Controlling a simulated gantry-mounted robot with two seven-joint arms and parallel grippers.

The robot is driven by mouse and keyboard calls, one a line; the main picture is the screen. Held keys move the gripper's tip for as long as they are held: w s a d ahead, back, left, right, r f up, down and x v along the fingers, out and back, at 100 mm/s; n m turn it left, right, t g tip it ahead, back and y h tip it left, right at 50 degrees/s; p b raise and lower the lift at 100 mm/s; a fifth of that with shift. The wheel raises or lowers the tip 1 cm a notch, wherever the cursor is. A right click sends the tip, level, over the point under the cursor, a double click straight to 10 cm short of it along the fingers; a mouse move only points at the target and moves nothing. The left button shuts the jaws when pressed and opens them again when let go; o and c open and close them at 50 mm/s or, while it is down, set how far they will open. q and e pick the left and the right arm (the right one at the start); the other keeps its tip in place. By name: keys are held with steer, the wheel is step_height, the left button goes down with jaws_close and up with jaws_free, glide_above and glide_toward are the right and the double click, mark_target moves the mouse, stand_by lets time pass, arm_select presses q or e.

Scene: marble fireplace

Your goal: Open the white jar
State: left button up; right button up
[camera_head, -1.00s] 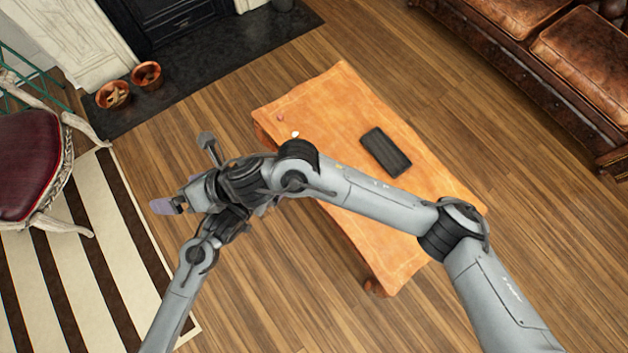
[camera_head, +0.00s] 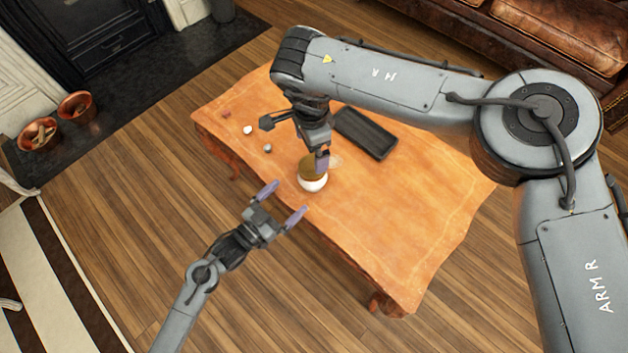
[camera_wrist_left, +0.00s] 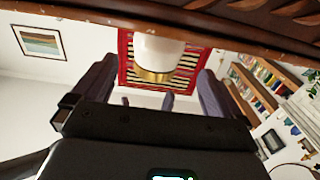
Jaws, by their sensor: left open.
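The white jar (camera_head: 313,184) with a gold-brown lid (camera_head: 311,164) stands near the front edge of the wooden table (camera_head: 400,235). My right gripper (camera_head: 322,160) points down over the lid; its finger overlaps the lid, and I cannot tell contact or jaw state. My left gripper (camera_head: 281,202) is open and empty, just off the table's front edge, its fingers pointing at the jar with a gap between. In the left wrist view, the white jar (camera_wrist_left: 158,50) and its gold lid (camera_wrist_left: 152,76) appear upside down, between and beyond the left gripper's spread fingers (camera_wrist_left: 155,80).
A dark rectangular tray (camera_head: 365,133) lies behind the jar. Small objects, including a white one (camera_head: 248,130) and a grey one (camera_head: 267,148), sit at the table's left. The table's right side looks clear. A leather sofa (camera_head: 545,45) stands at the back right.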

mark_target(312, 175)
arm_select(q)
steer(key=shift+w+d, duration=0.15)
steer(key=shift+d, duration=0.1)
arm_select(e)
steer(key=shift+d, duration=0.15)
arm_select(q)
steer(key=x, duration=1)
